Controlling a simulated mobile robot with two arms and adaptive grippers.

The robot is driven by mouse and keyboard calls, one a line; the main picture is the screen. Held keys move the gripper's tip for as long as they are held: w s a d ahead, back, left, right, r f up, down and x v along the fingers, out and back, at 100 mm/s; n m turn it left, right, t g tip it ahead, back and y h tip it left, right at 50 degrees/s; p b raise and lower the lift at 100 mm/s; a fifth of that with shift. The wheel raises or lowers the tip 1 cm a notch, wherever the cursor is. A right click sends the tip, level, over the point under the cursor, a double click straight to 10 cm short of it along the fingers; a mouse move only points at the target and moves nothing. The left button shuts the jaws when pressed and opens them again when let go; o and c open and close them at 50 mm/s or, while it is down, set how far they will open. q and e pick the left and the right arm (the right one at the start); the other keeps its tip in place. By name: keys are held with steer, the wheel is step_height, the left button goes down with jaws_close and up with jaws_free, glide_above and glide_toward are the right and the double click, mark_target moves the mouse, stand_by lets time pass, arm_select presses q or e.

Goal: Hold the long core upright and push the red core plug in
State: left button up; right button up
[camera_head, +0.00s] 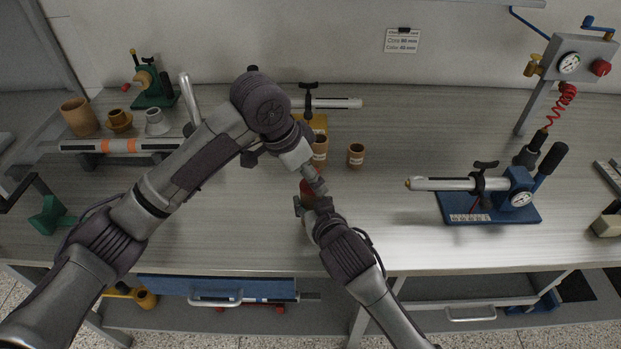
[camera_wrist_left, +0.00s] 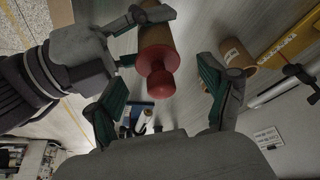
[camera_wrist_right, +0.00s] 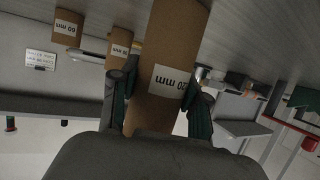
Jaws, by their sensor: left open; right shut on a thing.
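The long core (camera_wrist_right: 170,60) is a brown cardboard tube with a white label. My right gripper (camera_head: 309,203) is shut around it; in the right wrist view the fingers (camera_wrist_right: 158,100) close on both sides. In the left wrist view the core (camera_wrist_left: 158,32) ends in the red core plug (camera_wrist_left: 157,62), whose wide collar meets the tube and whose narrower knob faces my left gripper. The plug is a small red patch in the head view (camera_head: 306,187). My left gripper (camera_wrist_left: 165,95) is open, its fingers apart around the plug. How deep the plug sits cannot be told.
Two shorter labelled cores (camera_head: 319,152) (camera_head: 356,156) stand behind the grippers. A blue-based gauge fixture (camera_head: 490,208) stands right, a green device (camera_head: 152,85) back left.

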arm_select(q)
steer(key=v, duration=0.9)
steer(key=shift+a+r, duration=0.15)
steer(key=shift+r, duration=0.05)
steer(key=shift+s, duration=0.1)
arm_select(e)
steer(key=o, duration=1.2)
steer(key=shift+s, duration=0.1)
